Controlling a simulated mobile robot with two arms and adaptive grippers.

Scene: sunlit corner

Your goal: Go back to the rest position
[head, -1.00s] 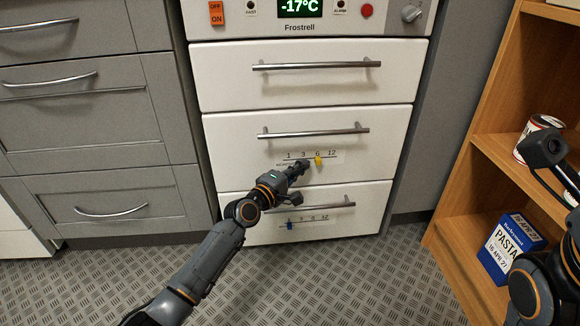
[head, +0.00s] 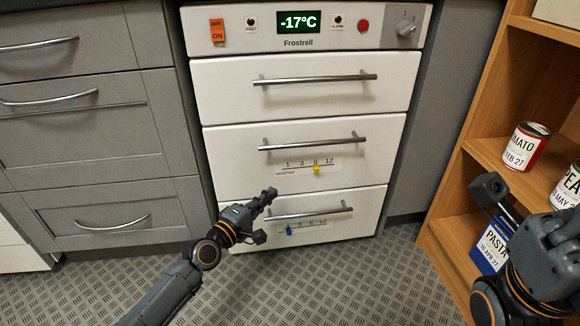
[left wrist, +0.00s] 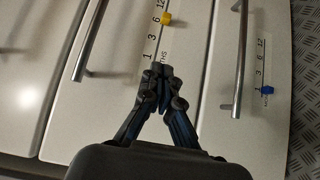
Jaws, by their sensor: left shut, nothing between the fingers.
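My left gripper (head: 268,194) is shut and empty in front of the freezer, near the left end of the bottom drawer's handle (head: 309,213). In the left wrist view its closed fingertips (left wrist: 161,72) show over the white drawer fronts, below the middle drawer's month scale. My right gripper (head: 560,232) is partly cut off at the right edge of the head view, in front of the shelf; its fingers are not clear enough to judge.
The Frostrell freezer (head: 225,87) has closed drawers, with a yellow slider (head: 316,169) and a blue slider (head: 289,230). A wooden shelf (head: 468,160) at right holds a tomato can (head: 524,147), another can (head: 567,188) and a pasta box (head: 491,245). Grey cabinets stand left.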

